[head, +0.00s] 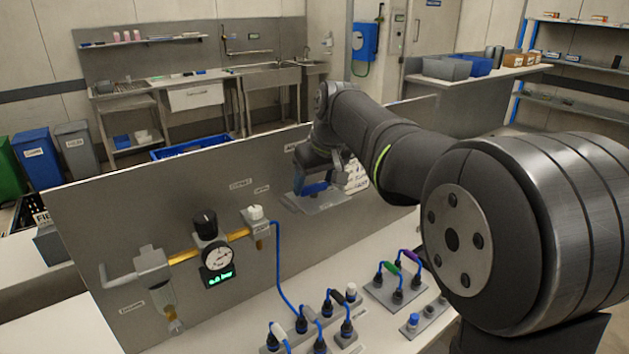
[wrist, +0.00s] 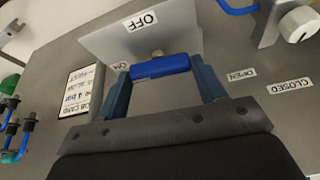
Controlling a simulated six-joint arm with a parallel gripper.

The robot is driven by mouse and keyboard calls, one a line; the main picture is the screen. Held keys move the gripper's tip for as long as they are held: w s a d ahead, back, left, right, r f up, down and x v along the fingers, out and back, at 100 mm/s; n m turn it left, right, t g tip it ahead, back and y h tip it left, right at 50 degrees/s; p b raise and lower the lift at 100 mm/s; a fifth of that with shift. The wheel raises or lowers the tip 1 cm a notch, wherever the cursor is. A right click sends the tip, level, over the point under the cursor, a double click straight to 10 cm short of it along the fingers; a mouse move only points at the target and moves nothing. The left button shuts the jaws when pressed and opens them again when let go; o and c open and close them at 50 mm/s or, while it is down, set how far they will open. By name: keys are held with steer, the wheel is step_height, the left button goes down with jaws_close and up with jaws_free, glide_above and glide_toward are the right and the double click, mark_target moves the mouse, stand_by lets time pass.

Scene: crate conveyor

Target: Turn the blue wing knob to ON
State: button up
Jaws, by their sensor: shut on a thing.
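The blue wing knob (wrist: 160,67) sits on a light grey plate (wrist: 105,42) on the upright panel. In the wrist view its wing lies nearly crosswise, its left end close to the ON label (wrist: 123,67). The OFF label (wrist: 141,21) is on the plate beyond the knob. I cannot tell which end of the wing is the pointer. My gripper (wrist: 162,78) has one finger at each end of the wing and is shut on it. In the head view my gripper (head: 316,182) is at the panel, and the knob is mostly hidden.
A printed card (wrist: 82,90) is on the panel beside the plate. OPEN (wrist: 242,74) and CLOSED (wrist: 291,85) labels and a white knob (wrist: 299,22) are on the other side. In the head view a gauge (head: 218,256) and plugs with blue cables (head: 302,325) stand nearer the front.

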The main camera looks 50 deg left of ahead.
steer(key=shift+r+n, duration=0.1)
steer(key=shift+n, duration=0.5)
steer(key=o, duration=1)
steer(key=v, duration=1.7)
steer(key=shift+w+d+r, duration=0.1)
steer(key=shift+w+d, duration=0.05)
steer(key=shift+w, duration=0.25)
steer(key=x, duration=1.7)
steer(key=shift+s+f, duration=0.2)
steer(key=shift+s, duration=0.15)
